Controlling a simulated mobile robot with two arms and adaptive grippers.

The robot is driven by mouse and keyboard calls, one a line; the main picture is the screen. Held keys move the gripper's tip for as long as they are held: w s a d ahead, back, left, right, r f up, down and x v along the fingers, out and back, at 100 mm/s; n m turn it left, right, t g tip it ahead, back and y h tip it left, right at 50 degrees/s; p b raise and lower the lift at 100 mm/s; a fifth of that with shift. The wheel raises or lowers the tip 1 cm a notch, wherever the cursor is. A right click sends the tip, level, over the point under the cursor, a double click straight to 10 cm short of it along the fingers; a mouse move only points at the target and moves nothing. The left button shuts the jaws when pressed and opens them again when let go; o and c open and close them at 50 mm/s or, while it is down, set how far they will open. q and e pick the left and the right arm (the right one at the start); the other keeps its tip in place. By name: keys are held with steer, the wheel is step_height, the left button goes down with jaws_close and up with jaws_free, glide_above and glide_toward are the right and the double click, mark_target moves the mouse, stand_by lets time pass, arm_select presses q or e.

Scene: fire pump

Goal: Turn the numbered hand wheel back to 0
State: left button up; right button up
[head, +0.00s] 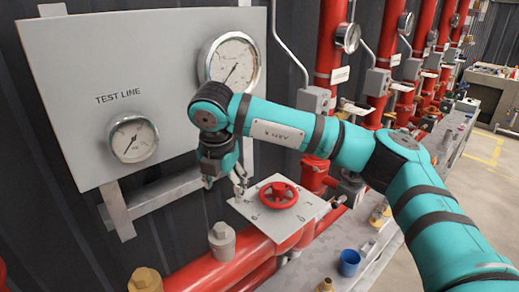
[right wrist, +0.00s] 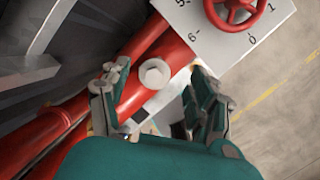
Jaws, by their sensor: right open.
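The red hand wheel (head: 278,195) sits on a light grey numbered plate (head: 300,213) above the red pipe in the head view. In the right wrist view the wheel (right wrist: 236,8) is at the top edge, partly cut off, with 5, 6, 0 and 1 readable on the plate (right wrist: 222,45). My right gripper (head: 226,184) is beside the plate's left edge in the head view, apart from the wheel. In the right wrist view its two fingers (right wrist: 155,85) are spread with nothing held between them. My left gripper is not in view.
A grey panel with two gauges (head: 134,139) stands behind. A red pipe (head: 215,268) with a grey bolt-like fitting (head: 222,241) runs below the gripper. A blue cup (head: 349,262) and brass fittings are at the lower right. Red vertical pipes line the back right.

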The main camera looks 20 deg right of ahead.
steer(key=d+r+m+h, duration=0.35)
steer(key=d+r, duration=0.25)
steer(key=d, duration=0.3)
glide_above(279, 186)
steer(key=s+a, duration=0.2)
steer(key=a, duration=0.1)
steer(key=shift+h, duration=0.25)
steer(key=f, duration=0.9)
steer(key=shift+w+f, duration=0.2)
steer(key=shift+f, duration=0.1)
steer(key=p+x, duration=0.1)
steer(key=x, duration=0.3)
steer(key=shift+w+d+f, duration=0.2)
steer(key=shift+d, duration=0.1)
steer(key=shift+w+d+f, duration=0.15)
steer(key=shift+f, duration=0.35)
